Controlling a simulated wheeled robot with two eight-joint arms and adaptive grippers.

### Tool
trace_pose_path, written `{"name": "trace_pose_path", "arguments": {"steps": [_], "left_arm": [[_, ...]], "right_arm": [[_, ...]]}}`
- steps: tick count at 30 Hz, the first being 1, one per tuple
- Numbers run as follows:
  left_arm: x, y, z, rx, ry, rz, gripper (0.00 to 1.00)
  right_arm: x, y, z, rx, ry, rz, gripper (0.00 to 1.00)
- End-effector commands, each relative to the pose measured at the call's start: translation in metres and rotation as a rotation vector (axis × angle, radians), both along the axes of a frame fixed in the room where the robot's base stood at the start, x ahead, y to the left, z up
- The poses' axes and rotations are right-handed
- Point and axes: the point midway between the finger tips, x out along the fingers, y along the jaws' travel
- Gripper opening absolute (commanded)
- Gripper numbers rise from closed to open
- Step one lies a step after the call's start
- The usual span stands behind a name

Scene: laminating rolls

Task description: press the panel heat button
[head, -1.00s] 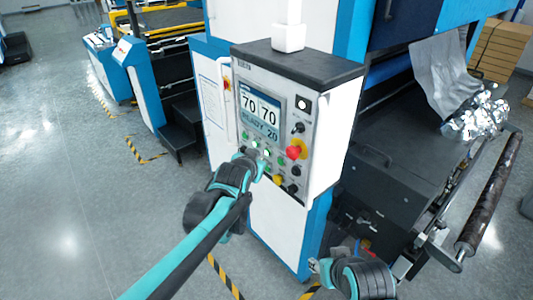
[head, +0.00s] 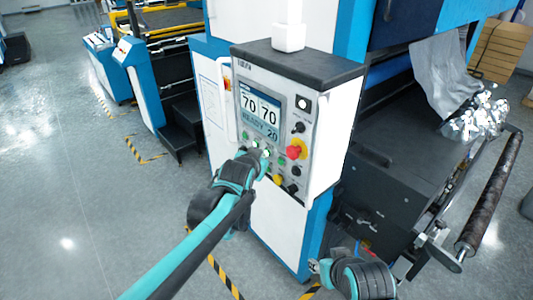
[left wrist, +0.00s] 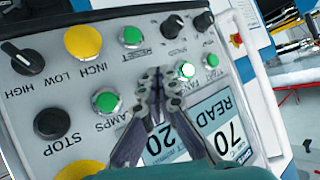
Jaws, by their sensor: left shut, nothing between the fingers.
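The control panel (head: 262,112) stands upright ahead, with a screen reading 70, 70 and READY 20. My left gripper (head: 265,158) is shut and empty, its tips close to the lower button rows. In the left wrist view the panel appears upside down and the shut tips (left wrist: 157,72) sit just beside a lit green button (left wrist: 185,70). I cannot tell whether they touch the panel. I cannot read a heat label; the fingers cover part of the panel. My right gripper (head: 318,266) is low at the right of the cabinet, its finger opening unclear.
A red emergency knob (head: 294,152) and a yellow button (head: 277,180) are near my left gripper. The wrist view also shows a black STOP button (left wrist: 52,123) and a yellow INCH button (left wrist: 83,42). Open floor lies left.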

Motion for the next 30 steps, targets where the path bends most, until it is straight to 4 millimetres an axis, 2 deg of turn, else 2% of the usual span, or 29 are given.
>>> {"name": "trace_pose_path", "arguments": {"steps": [30], "left_arm": [[0.0041, -0.0057, 0.0002, -0.001, -0.001, 0.000, 0.00]], "right_arm": [[0.0000, 0.0000, -0.0014, 0.000, 0.000, 0.000, 0.40]]}}
